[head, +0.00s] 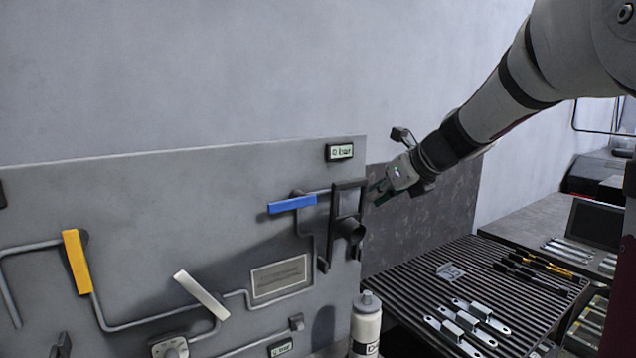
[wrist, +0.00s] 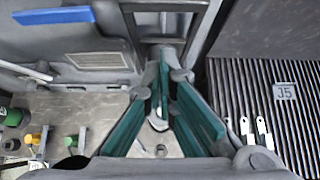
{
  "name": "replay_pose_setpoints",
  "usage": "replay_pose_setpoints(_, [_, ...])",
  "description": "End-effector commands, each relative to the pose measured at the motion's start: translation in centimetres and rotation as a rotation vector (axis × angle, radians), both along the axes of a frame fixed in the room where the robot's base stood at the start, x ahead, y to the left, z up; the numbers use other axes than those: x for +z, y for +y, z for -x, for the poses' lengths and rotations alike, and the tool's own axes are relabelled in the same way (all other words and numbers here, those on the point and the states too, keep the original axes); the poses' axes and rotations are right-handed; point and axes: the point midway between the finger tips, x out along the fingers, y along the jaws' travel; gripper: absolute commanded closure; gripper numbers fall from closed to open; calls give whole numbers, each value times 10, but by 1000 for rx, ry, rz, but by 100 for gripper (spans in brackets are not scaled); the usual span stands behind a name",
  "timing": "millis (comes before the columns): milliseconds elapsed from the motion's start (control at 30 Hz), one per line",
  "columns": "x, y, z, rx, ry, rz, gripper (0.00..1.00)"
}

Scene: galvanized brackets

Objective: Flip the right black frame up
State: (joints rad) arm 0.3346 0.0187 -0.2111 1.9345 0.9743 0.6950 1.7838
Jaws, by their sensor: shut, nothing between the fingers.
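The right black frame (head: 336,204) is at the right end of the grey panel, a narrow dark rectangle standing out around and above a dark round fitting (head: 352,230). In the wrist view, dark bars of the frame (wrist: 165,7) cross the top middle, beyond my fingertips. My gripper (head: 376,192) is just right of the frame in the head view, near its upper part. Its green-padded fingers (wrist: 164,75) are shut with nothing between them. I cannot tell whether a fingertip touches the frame.
A blue handle (head: 292,204) is left of the frame, with a pressure display (head: 340,152) above. Yellow (head: 76,262) and white (head: 201,295) levers are further left. A bottle (head: 366,325) stands below. Metal brackets (head: 468,325) lie on the ribbed surface at right.

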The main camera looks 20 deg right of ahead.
Motion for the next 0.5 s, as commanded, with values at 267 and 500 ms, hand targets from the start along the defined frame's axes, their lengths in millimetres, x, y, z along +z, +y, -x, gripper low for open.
replay_pose_setpoints(267, [-5, 7, -38, 1, 0, 1, 100])
replay_pose_setpoints(500, [-4, 10, -50, 1, -1, 1, 100])
